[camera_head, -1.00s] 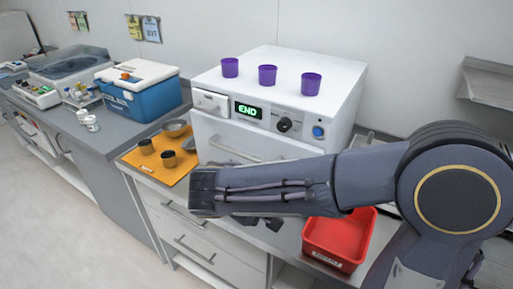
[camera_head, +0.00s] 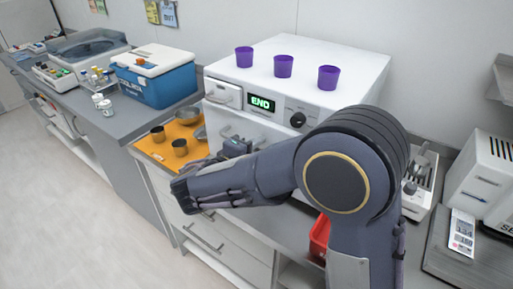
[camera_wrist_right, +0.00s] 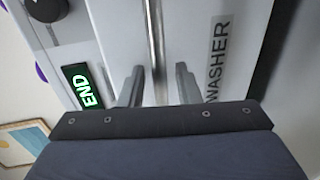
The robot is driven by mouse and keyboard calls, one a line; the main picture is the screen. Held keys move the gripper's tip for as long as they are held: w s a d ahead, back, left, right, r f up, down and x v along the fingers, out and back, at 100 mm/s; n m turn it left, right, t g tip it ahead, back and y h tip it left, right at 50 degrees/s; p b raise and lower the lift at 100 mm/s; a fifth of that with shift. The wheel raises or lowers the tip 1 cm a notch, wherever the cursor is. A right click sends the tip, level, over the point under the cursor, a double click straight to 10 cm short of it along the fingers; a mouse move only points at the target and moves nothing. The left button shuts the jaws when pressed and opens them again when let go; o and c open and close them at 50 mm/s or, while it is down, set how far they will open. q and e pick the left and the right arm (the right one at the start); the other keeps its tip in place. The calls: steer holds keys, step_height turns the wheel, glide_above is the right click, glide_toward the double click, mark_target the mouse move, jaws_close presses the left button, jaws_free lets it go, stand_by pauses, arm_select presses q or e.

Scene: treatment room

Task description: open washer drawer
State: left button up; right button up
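The white washer (camera_head: 350,88) stands on the counter with a lit green END display (camera_head: 261,103). Its large front drawer (camera_head: 262,135) looks closed and is partly hidden by my right arm. In the right wrist view the drawer's metal bar handle (camera_wrist_right: 155,35) runs between the fingers, with a WASHER label (camera_wrist_right: 217,58) beside it. My right gripper (camera_wrist_right: 158,80) is open, one finger on each side of the handle; contact cannot be told. In the head view this gripper (camera_head: 237,147) is at the drawer front, its fingers partly hidden. My left gripper is out of view.
Purple cups (camera_head: 283,66) stand on the washer. An orange mat (camera_head: 150,148) with dark cups (camera_head: 180,147) and metal bowls (camera_head: 188,116) lies left of it. A blue cooler (camera_head: 160,85) stands farther left. A red bin (camera_head: 319,236) is partly behind my arm.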

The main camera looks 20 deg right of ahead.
jaws_close()
stand_by(0.4)
